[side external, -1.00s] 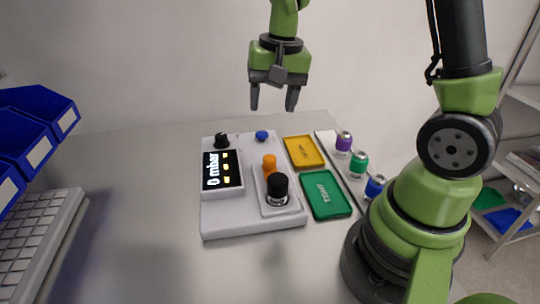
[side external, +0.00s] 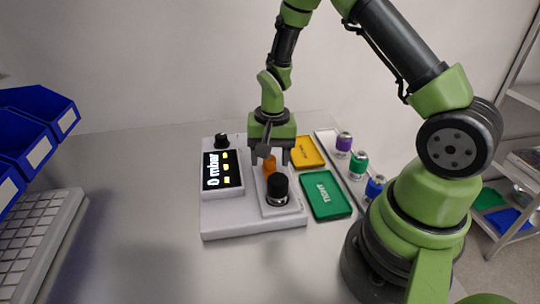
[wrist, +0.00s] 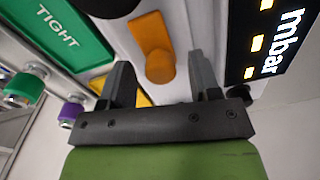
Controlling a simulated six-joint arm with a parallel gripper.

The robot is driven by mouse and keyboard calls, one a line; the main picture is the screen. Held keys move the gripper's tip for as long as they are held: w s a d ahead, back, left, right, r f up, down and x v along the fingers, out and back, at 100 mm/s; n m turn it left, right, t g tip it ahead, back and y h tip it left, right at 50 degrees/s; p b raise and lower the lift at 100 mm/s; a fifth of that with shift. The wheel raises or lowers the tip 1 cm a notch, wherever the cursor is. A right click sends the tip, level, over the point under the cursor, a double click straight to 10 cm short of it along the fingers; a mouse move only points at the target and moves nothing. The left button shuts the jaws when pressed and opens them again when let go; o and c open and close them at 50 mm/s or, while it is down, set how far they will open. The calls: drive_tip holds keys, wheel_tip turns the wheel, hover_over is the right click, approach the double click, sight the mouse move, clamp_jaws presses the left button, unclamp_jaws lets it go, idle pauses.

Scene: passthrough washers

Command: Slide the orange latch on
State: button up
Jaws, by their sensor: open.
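The orange latch (side external: 269,164) stands on the white device (side external: 222,222), just behind a black knob (side external: 277,187). In the wrist view the latch (wrist: 152,45) shows as an orange bar with a rounded end, on a pale plate. My gripper (side external: 269,160) is open and low over the device at the latch. In the wrist view my gripper (wrist: 163,75) has one finger on each side of the latch's rounded end, with gaps between. I cannot tell how far the fingertips reach down beside it.
A display (side external: 222,171) reading 0 mbar is left of the latch. A green TIGHT tray (side external: 326,195) and a yellow tray (side external: 308,152) lie to the right. Purple, green and blue capped parts (side external: 359,163) stand in a row beyond.

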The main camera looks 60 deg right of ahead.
drive_tip(key=shift+f, duration=0.1)
clamp_jaws()
drive_tip(key=shift+s+a, duration=1)
drive_tip(key=shift+s, duration=0.05)
unclamp_jaws()
wheel_tip(320, 180, up, 10)
drive_tip(key=shift+s, duration=0.15)
drive_tip(key=shift+d, duration=0.1)
